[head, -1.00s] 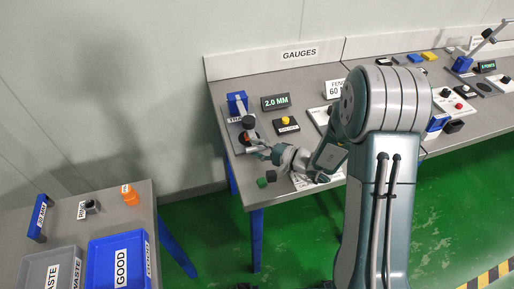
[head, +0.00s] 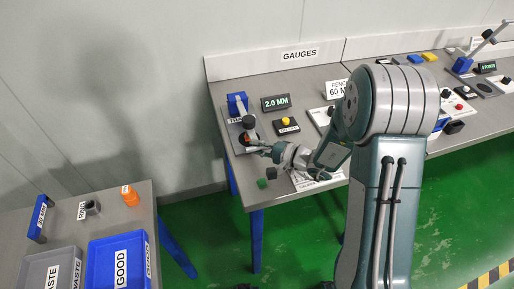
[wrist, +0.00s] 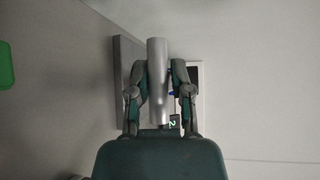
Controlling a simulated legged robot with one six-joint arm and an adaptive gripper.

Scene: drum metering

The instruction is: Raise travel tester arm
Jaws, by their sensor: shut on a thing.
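The travel tester's blue post (head: 237,103) stands at the back left of the gauge table in the head view. Its grey arm runs forward to a black knob (head: 248,121). A display (head: 276,102) beside it reads 2.0 MM. My gripper (head: 251,144) is low at the front of the tester, just below the knob in the picture. In the wrist view my gripper (wrist: 158,85) has its fingers on both sides of a silver cylinder (wrist: 158,70) and is shut on it. I cannot tell whether the cylinder is part of the tester. The fingertips are small and partly hidden in the head view.
A yellow button box (head: 286,125) sits right of the tester. Green (head: 262,184) and dark (head: 271,173) small blocks lie near the table's front edge. A separate table at lower left holds a blue GOOD tray (head: 103,262), a grey WASTE tray (head: 36,268) and an orange part (head: 130,196).

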